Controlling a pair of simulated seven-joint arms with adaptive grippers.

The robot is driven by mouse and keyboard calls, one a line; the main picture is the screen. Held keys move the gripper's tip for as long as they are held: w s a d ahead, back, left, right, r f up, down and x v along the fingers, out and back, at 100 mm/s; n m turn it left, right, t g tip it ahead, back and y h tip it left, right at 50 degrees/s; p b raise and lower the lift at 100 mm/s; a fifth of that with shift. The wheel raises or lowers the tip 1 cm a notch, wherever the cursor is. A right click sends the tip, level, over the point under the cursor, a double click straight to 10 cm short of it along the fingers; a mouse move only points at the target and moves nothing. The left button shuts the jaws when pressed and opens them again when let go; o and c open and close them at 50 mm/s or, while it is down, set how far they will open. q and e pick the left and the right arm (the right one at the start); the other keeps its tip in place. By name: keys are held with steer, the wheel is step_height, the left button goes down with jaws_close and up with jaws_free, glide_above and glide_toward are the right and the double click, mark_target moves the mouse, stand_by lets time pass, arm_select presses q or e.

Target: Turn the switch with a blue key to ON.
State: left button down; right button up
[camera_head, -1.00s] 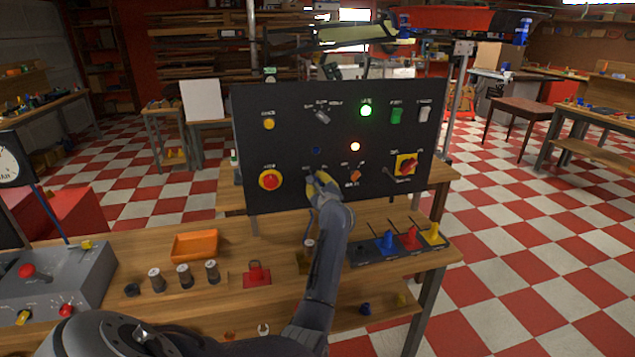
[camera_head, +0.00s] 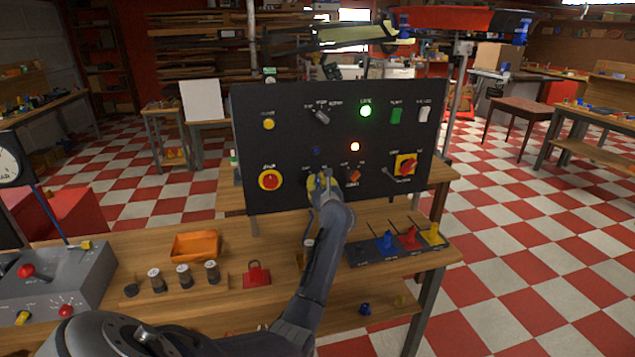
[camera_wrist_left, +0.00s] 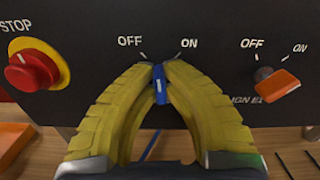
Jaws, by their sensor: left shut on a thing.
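The key switch with a blue key (camera_wrist_left: 160,86) is on the dark panel, between the labels OFF on the left and ON on the right in the left wrist view. The key stands nearly upright in that view, its top leaning very slightly left, so its mark points roughly between the two labels. My left gripper (camera_wrist_left: 160,72) has yellow fingers and is shut on the blue key. In the head view my left gripper (camera_head: 324,183) is at the panel's lower middle and hides the key. My right gripper is not in view.
A red STOP button (camera_wrist_left: 32,70) with a yellow collar is left of the gripper. An orange OFF/ON switch (camera_wrist_left: 277,84) is close on the right. The panel (camera_head: 285,110) stands upright on the wooden bench, with an orange tray (camera_head: 195,246) and several small parts in front.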

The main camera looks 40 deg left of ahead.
arm_select(q)
steer(key=m, duration=0.4)
steer(key=shift+m, duration=2.6)
steer(key=c, duration=1.5)
jaws_free()
steer(key=shift+w, duration=0.1)
steer(key=shift+v, duration=6.05)
